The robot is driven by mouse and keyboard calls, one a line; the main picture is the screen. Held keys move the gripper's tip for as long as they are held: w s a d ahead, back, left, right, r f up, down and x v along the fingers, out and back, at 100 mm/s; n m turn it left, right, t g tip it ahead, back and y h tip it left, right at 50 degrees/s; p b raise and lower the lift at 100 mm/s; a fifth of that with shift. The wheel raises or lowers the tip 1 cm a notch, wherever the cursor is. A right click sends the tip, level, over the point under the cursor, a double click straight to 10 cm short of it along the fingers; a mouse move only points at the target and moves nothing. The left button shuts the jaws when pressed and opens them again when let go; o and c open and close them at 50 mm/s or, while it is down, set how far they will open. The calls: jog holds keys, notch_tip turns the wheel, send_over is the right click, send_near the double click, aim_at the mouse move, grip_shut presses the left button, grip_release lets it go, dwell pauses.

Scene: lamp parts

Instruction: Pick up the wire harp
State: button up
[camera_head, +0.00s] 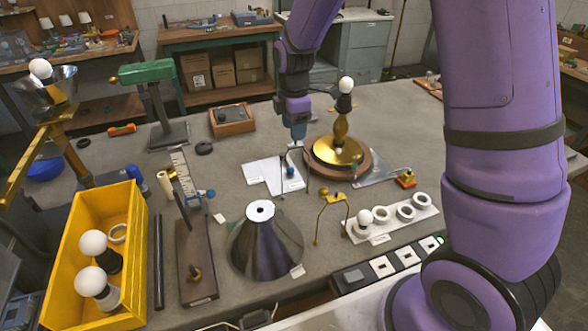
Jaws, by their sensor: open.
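The wire harp (335,197) looks like a thin bent brass wire piece with a yellow-gold middle part. It is on the grey table right of the center, between the dark cone shade (266,246) and the white holder with rings (392,222). My gripper (296,176) points down, behind and to the left of the harp, over the white sheets (262,172). Its thin dark fingers look apart, with nothing clearly held between them. Fine detail at the fingertips is too small to tell. My gripper appears apart from the harp.
A brass lamp base with a bulb (341,140) stands on a round wooden board just right of my gripper. A yellow bin (138,225) with bulbs stands at the left. A dark wooden board (198,270) with a ruler-like upright stands left of the cone. Open table lies behind the lamp.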

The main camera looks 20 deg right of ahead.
aim_at(294, 144)
notch_tip(294, 144, down, 8)
jog(key=shift+f, duration=0.1)
dwell(0.4)
grip_shut()
